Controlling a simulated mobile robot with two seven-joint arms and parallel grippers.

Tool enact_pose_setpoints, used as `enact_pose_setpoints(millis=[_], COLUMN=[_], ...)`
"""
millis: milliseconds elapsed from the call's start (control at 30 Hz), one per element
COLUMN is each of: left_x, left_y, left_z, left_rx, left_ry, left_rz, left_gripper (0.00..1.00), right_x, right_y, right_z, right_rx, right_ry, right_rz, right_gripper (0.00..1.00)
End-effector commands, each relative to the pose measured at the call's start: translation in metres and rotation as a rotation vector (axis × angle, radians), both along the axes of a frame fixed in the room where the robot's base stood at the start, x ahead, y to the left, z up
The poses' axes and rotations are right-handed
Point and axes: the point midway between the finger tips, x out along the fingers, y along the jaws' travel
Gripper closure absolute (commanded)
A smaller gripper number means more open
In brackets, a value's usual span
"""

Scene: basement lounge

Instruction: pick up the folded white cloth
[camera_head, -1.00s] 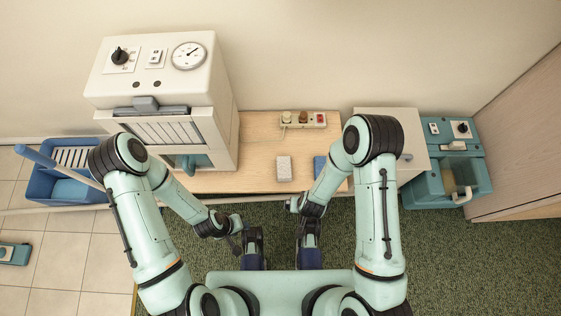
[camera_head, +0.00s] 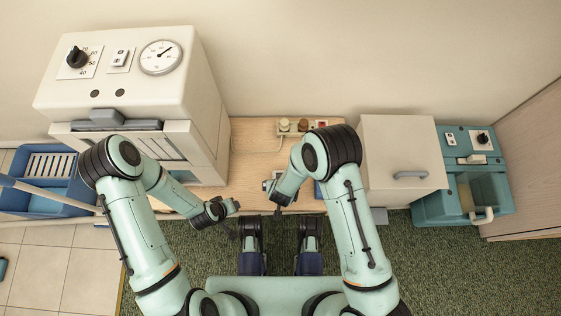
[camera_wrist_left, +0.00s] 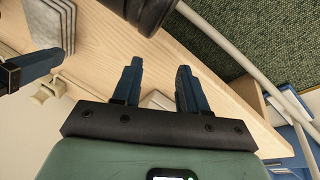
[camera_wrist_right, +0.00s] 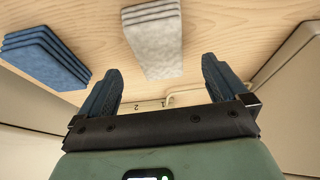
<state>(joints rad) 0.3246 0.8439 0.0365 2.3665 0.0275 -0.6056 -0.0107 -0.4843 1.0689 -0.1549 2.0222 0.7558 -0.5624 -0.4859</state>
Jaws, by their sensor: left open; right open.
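The folded white cloth (camera_wrist_right: 152,38) lies on the wooden top in the right wrist view, beyond and between my open right fingertips (camera_wrist_right: 160,66). The fingers do not touch it there. The cloth also shows at the upper left of the left wrist view (camera_wrist_left: 50,24), with a dark finger of my right gripper beside it.
A folded blue cloth (camera_wrist_right: 44,56) lies beside the white one. A power strip (camera_head: 302,127) sits at the back of the wooden top (camera_head: 250,150). A large white machine (camera_head: 130,80) stands left; a white cabinet (camera_head: 398,150) and teal unit (camera_head: 462,180) stand right.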

Motion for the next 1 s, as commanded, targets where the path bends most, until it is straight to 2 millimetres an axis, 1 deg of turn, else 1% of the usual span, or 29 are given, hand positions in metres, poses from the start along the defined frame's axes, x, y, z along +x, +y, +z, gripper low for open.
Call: enact_pose_setpoints(millis=[167,300,400,500,733,1000], left_x=[-0.015,-0.034,-0.045,-0.048,-0.048,-0.047], left_y=[0.002,0.005,0.006,0.007,0.007,0.007], left_z=[-0.017,-0.034,-0.043,-0.044,-0.043,-0.043], left_rx=[-0.004,-0.006,-0.008,-0.009,-0.009,-0.009], left_ry=[0.052,0.114,0.15,0.163,0.16,0.159], left_rz=[0.002,0.005,0.007,0.008,0.008,0.008], left_gripper=[0.57,0.57,0.57,0.57,0.57,0.57], right_x=[0.004,0.01,0.015,0.017,0.017,0.017], right_y=[0.0,0.001,0.001,0.001,0.001,0.001], right_z=[-0.017,-0.036,-0.046,-0.049,-0.047,-0.05], right_rx=[0.0,0.0,0.0,0.001,0.0,0.0], right_ry=[0.001,0.002,0.001,0.001,0.0,0.0], right_rz=[-0.003,-0.002,-0.003,-0.002,-0.001,-0.001], right_gripper=[0.0,0.0,0.0,0.0,0.0,0.0])
